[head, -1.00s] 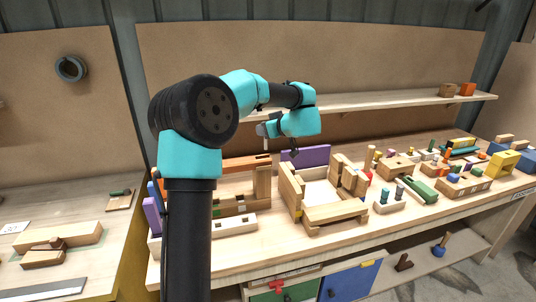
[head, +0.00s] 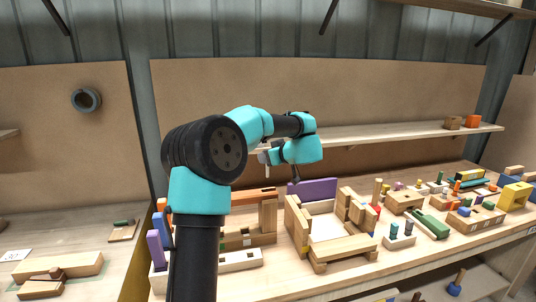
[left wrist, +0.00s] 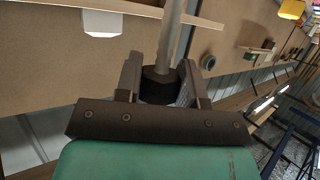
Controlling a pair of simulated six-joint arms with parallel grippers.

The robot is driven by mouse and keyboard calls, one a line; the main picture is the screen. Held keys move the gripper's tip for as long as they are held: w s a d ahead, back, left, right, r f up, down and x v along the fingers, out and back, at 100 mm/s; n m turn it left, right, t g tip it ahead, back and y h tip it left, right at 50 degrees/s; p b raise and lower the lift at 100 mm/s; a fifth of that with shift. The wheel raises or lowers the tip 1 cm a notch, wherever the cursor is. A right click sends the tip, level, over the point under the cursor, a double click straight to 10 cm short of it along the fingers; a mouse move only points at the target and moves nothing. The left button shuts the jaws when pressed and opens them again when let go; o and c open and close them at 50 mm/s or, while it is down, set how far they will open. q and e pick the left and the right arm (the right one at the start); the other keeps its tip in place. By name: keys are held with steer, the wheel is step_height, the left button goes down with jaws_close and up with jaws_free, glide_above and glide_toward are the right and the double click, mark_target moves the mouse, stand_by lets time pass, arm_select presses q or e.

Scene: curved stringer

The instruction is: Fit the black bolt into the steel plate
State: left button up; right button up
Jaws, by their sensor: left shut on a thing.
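My left gripper (head: 264,156) is over the back of the bench in the head view, small and partly hidden by its own wrist. In the left wrist view its two fingers (left wrist: 160,84) are shut on a black, faceted bolt head (left wrist: 158,88). A grey rod (left wrist: 174,38) runs up from this head, away from the gripper; I take the piece to be the black bolt. I cannot pick out the steel plate for certain in either view. My right gripper is not in view.
A wooden bench (head: 300,286) carries a wooden frame (head: 345,246), a purple block (head: 312,190) and several small coloured pieces at the right. A shelf (head: 400,132) runs behind. A grey ring (head: 86,100) hangs on the back board. Air above the bench is clear.

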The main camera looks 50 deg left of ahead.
mark_target(268, 168)
arm_select(q)
steer(key=shift+f, duration=2.1)
step_height(268, 168, down, 7)
stand_by(3.2)
steer(key=shift+r, duration=0.2)
steer(key=shift+r, duration=3.05)
